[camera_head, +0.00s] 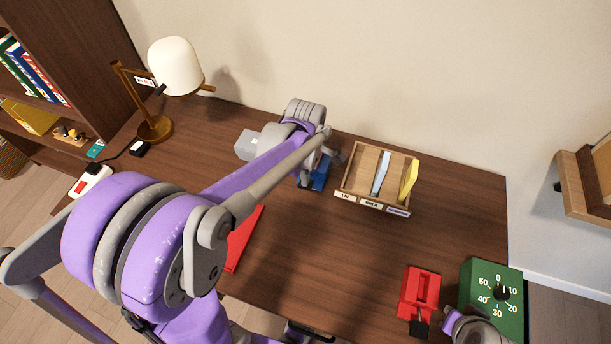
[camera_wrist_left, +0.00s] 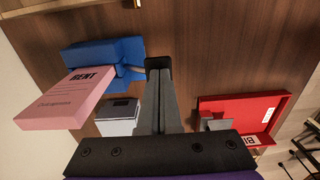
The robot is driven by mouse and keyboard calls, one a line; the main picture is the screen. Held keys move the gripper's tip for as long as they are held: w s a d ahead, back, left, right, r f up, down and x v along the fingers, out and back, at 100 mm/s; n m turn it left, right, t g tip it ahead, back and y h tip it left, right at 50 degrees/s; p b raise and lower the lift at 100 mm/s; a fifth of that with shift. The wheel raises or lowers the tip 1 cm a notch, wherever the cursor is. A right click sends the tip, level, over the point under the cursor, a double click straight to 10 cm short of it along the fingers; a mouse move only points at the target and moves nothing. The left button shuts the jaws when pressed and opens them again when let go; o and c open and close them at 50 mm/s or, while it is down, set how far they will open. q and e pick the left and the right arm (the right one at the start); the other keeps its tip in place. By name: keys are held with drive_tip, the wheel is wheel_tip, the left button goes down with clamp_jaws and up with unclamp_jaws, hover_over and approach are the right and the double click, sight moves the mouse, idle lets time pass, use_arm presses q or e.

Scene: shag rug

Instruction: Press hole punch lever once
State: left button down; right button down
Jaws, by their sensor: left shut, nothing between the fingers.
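A blue device (camera_head: 321,172), seemingly the hole punch, stands on the desk, partly hidden by my left arm in the head view. In the left wrist view the blue body (camera_wrist_left: 103,56) has a pink card (camera_wrist_left: 72,98) marked RENT at its near side and a grey part at its right edge. My left gripper (camera_wrist_left: 158,63) is shut and empty, its tips beside that right edge; I cannot tell whether they touch. In the head view the left gripper (camera_head: 304,180) is mostly covered by my arm. Only part of my right arm shows at lower right.
A wooden sorter (camera_head: 351,186) with labelled slots stands right of the blue device. A grey box (camera_head: 246,145) and a red tray (camera_head: 243,240) lie to the left. A red object (camera_head: 419,291) and a green timer (camera_head: 493,293) stand at front right. The middle desk is clear.

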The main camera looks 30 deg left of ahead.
use_arm(q)
drive_tip(key=shift+f, duration=0.1)
drive_tip(key=shift+s+f+t, duration=0.1)
drive_tip(key=shift+s+t, duration=0.15)
drive_tip(key=shift+t, duration=0.15)
drive_tip(key=shift+s+d+f+t+y+b, duration=0.25)
drive_tip(key=shift+s+f+t+b, duration=0.3)
drive_tip(key=shift+t, duration=0.45)
drive_tip(key=shift+s+f+t+y+b, duration=0.2)
drive_tip(key=shift+s+f+t+b, duration=0.1)
drive_tip(key=shift+f+t, duration=0.25)
drive_tip(key=shift+s+f+t+y+b, duration=0.15)
drive_tip(key=shift+f+t+b, duration=0.15)
drive_tip(key=shift+t, duration=0.35)
drive_tip(key=shift+w+r, duration=0.1)
drive_tip(key=shift+r, duration=0.05)
drive_tip(key=shift+r+p, duration=0.7)
drive_tip(key=shift+p, duration=0.2)
